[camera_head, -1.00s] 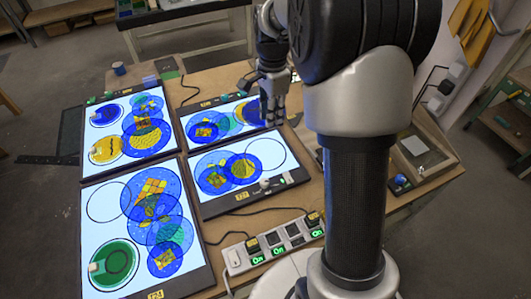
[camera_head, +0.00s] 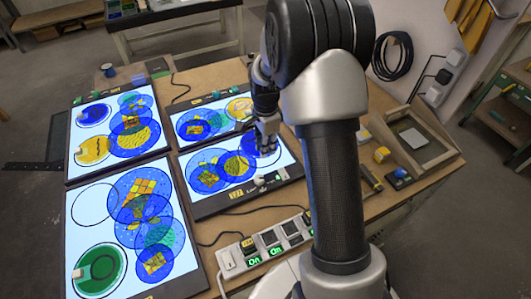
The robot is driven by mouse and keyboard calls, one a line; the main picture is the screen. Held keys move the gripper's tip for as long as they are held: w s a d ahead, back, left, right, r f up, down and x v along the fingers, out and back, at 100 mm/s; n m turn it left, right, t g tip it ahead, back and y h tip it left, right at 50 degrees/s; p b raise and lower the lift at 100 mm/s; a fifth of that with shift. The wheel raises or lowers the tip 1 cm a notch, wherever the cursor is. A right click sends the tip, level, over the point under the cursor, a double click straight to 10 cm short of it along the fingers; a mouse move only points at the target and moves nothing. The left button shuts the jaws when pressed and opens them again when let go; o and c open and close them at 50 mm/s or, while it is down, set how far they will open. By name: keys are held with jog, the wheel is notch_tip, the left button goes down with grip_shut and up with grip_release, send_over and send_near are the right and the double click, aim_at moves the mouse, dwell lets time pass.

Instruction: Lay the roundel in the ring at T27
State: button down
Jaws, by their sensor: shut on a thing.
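The light panel tagged T27 (camera_head: 236,194) lies at the front right of the bench. Its ring (camera_head: 277,158) is a dark outline on the white glass at the panel's right end. My gripper (camera_head: 267,150) points down over this ring and is shut on a dark blue roundel (camera_head: 251,143). The roundel shows beside the fingers and overlaps much of the ring. The fingers hide part of both. I cannot tell whether the roundel touches the glass or hangs just above it.
Patterned blue discs (camera_head: 207,178) lie left of the ring on the same panel. A yellow roundel (camera_head: 238,106) lies on the panel behind. More lit panels stand at left, with a green roundel (camera_head: 99,270). A power strip (camera_head: 262,250) lies in front.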

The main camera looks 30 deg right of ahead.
notch_tip(320, 180, down, 3)
jog(key=shift+f+b, duration=0.1)
jog(key=shift+b, duration=0.25)
jog(key=c, duration=1.9)
grip_release()
jog(key=shift+f, duration=0.1)
jog(key=shift+c, duration=0.2)
jog(key=o, duration=0.5)
jog(key=shift+c, duration=0.2)
